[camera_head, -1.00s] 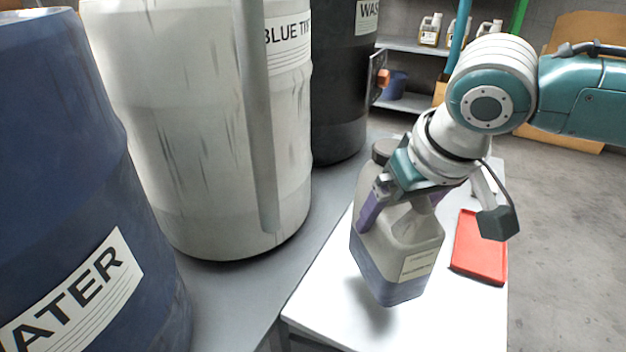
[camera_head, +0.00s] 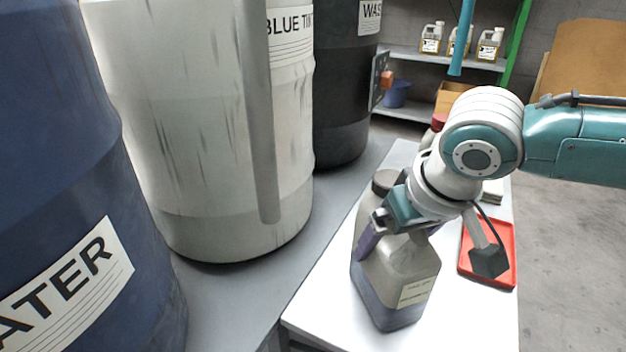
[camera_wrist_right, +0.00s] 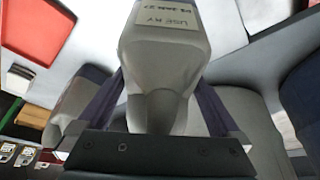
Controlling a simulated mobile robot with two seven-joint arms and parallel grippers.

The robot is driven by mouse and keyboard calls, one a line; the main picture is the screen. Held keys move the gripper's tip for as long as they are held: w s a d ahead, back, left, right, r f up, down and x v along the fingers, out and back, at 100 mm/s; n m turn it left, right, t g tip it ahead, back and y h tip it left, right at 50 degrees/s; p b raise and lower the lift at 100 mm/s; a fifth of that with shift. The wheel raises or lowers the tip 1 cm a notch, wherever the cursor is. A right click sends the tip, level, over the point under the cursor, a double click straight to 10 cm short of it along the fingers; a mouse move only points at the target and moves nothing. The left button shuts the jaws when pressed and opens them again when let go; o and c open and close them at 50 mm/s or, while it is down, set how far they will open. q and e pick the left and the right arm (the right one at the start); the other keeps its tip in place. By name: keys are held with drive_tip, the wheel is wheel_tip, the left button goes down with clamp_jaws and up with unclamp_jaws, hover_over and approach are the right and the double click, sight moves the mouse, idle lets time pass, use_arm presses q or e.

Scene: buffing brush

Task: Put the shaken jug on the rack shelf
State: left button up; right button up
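The jug (camera_head: 402,283), a grey translucent container with dark liquid low inside, a dark cap and a small label, is upright over the white table. My right gripper (camera_head: 398,235) is shut on its handle, with purple fingers on either side. The right wrist view also shows the jug (camera_wrist_right: 165,60) between the fingers (camera_wrist_right: 160,110). Whether its base touches the table cannot be told. The rack shelf (camera_head: 398,52) is at the back, with several yellow-labelled jugs (camera_head: 460,42) standing on it. My left gripper is not in view.
The white table (camera_head: 335,300) holds a red tray (camera_head: 505,240) right of the jug. A red-capped container (camera_head: 438,122) is partly behind my arm. Large drums (camera_head: 200,130) line the left. The rack's lower shelf (camera_head: 408,108) has a blue bin (camera_head: 396,94) and cardboard box (camera_head: 450,97).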

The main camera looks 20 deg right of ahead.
drive_tip(key=shift+r, duration=0.4)
drive_tip(key=p+v, duration=0.6)
drive_tip(key=v, duration=0.5)
drive_tip(key=shift+s+a+r+p, duration=0.1)
drive_tip(key=shift+r+p, duration=0.05)
drive_tip(key=shift+p, duration=0.15)
drive_tip(key=s+a+n+y, duration=0.2)
drive_tip(key=s+a+n, duration=0.1)
drive_tip(key=s+a, duration=0.55)
drive_tip(key=s+d+f+g+h, duration=0.1)
drive_tip(key=s+d, duration=0.2)
drive_tip(key=s, duration=0.5)
drive_tip(key=shift+s+d, duration=0.2)
drive_tip(key=shift+d, duration=0.05)
drive_tip(key=shift+a, duration=0.1)
